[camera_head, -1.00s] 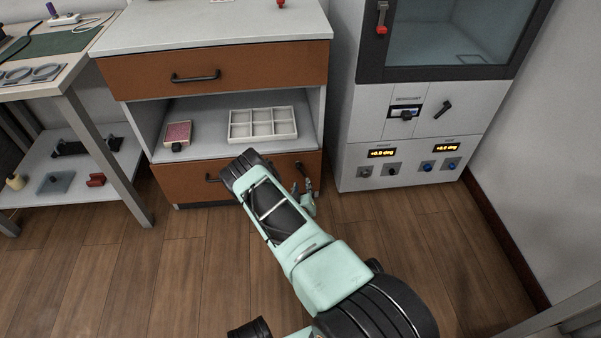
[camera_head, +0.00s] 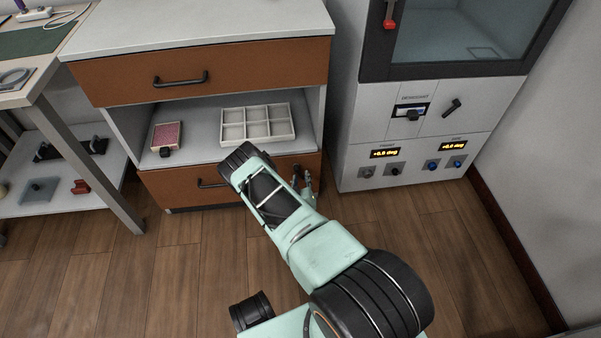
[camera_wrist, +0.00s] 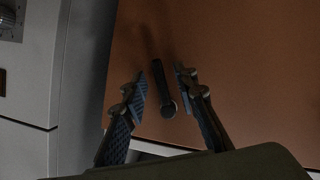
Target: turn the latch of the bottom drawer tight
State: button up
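The bottom drawer (camera_head: 178,190) is a brown front low in the white cabinet and looks closed. Its dark bar handle (camera_head: 208,184) shows at the left, partly behind my arm. The latch (camera_wrist: 166,94) is a short dark lever with a rounded end, on the brown front in the wrist view. My gripper (camera_wrist: 159,80) is open, with one finger on each side of the latch. Gaps show between the fingers and the lever, and I see no clear contact. In the head view my gripper (camera_head: 304,183) is at the drawer's right end, and the latch is mostly hidden there.
An open shelf above the drawer holds a white divided tray (camera_head: 257,125) and a small reddish box (camera_head: 167,136). A grey cabinet (camera_head: 410,125) with knobs and displays stands close at the right. A workbench (camera_head: 42,90) is at the left. The wood floor around is clear.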

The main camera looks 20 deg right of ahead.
jog(key=shift+w+d+f, duration=0.1)
jog(key=shift+w, duration=0.15)
jog(key=shift+c, duration=0.3)
grip_shut()
